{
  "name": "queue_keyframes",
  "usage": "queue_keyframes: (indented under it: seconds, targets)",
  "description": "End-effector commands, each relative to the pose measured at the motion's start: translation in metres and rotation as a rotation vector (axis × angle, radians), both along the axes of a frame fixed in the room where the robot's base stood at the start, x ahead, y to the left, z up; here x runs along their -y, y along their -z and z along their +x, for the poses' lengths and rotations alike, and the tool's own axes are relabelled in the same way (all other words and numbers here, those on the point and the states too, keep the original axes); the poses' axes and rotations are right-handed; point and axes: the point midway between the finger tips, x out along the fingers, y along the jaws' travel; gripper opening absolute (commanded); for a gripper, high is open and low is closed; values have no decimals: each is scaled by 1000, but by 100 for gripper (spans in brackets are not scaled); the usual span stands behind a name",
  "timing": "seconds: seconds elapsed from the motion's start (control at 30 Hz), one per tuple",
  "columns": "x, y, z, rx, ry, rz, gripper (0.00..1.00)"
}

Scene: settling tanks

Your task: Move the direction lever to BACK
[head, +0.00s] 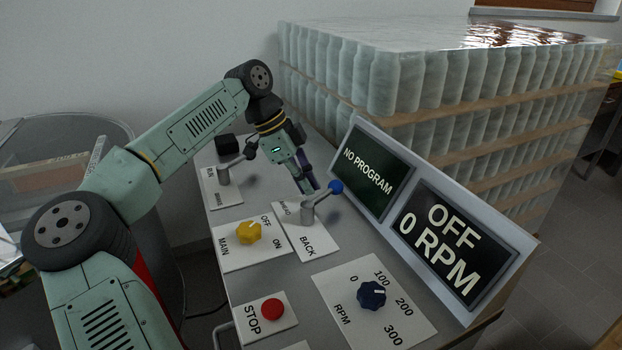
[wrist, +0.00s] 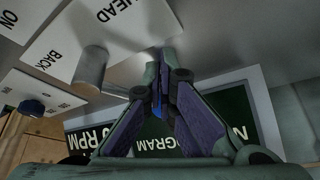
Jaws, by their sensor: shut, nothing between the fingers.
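The direction lever has a grey post (head: 307,213) and an arm ending in a blue ball knob (head: 336,187). Its arm points up and right, toward the display. It stands on a white plate (head: 320,240) marked BACK at the near end and a partly hidden AHEAD at the far end. My gripper (head: 311,189) is shut and empty, pointing down just left of the knob. In the wrist view, the post (wrist: 91,69) is left of my gripper (wrist: 163,60), and blue shows behind the fingers. Whether they touch the lever cannot be told.
A yellow MAIN knob (head: 249,233), a red STOP button (head: 272,309) and a dark blue RPM dial (head: 371,295) stand nearer. A brake lever (head: 224,174) is at the far left. The tilted display panel (head: 490,275) reads NO PROGRAM, OFF and 0 RPM. Wrapped bottles (head: 440,85) stand behind.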

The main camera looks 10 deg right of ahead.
Motion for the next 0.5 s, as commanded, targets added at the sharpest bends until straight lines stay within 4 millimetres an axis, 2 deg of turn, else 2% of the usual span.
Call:
queue_keyframes:
  seconds: [0.13,0.5]
  targets:
    - [9,-2,-3,0,1,0,0]
    - [10,-2,-4,0,0,-1,0]
